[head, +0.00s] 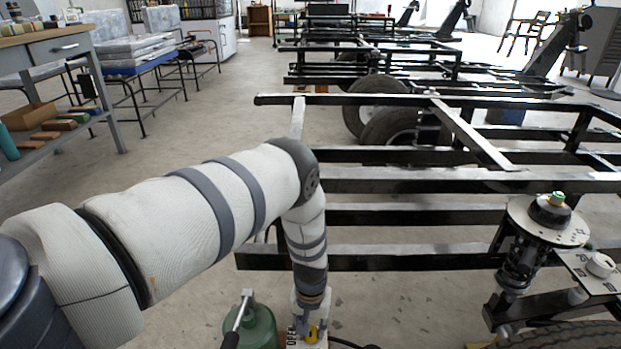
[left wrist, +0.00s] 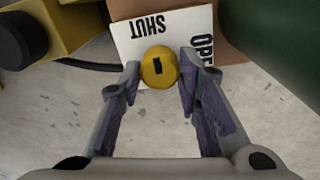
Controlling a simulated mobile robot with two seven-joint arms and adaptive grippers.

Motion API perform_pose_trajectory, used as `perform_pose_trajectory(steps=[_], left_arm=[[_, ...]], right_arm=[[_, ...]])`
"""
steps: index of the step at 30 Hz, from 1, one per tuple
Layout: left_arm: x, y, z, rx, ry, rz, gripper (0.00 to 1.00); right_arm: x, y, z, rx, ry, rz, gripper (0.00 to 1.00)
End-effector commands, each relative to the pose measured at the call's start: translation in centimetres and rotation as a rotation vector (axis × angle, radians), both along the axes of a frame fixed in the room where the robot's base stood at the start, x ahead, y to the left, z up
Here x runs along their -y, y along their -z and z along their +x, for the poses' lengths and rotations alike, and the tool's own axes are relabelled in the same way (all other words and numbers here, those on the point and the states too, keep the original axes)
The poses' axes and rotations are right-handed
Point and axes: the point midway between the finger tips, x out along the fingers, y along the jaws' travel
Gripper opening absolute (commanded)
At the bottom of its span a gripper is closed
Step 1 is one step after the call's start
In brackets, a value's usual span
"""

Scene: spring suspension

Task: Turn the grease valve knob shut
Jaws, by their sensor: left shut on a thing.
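The yellow grease valve knob (left wrist: 158,67) sits at the edge of a white plate (left wrist: 182,27) marked SHUT and OPEN in the left wrist view. Its dark mark stands nearly upright in that picture, with SHUT above it and OPEN to the right. My left gripper (left wrist: 160,72) is shut on the knob, one finger at each side. In the head view my left arm reaches down to the bottom middle, where the knob (head: 313,331) shows small and partly hidden. My right gripper is in neither view.
A green tank (head: 254,328) with a lever stands close left of my left gripper in the head view. A black steel frame (head: 400,185) lies beyond the arm. A suspension spring (head: 518,262) stands at right. A workbench (head: 62,48) is at far left.

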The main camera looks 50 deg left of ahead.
Motion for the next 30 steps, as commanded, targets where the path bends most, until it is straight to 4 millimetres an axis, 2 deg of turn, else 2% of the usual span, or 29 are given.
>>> perform_pose_trajectory(steps=[9, 10, 12, 22, 26, 30], left_arm=[[0.0, 0.1, -0.1, -0.002, -0.005, -0.001, 0.03], [0.0, 0.1, -0.1, -0.002, -0.005, -0.001, 0.38], [0.0, 0.0, 0.0, -0.001, -0.004, -0.001, 0.51], [0.0, -0.4, 0.1, 0.001, -0.002, -0.001, 0.51], [0.0, -3.1, 0.2, 0.003, -0.003, -0.001, 0.51], [0.1, -7.1, 0.2, 0.003, -0.002, -0.001, 0.51]], right_arm=[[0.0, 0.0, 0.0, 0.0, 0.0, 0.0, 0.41], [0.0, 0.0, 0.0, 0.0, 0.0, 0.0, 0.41], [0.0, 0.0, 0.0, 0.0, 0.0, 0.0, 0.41], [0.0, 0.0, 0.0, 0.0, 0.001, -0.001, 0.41], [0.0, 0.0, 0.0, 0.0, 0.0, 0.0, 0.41], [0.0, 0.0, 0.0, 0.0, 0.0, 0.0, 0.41]])
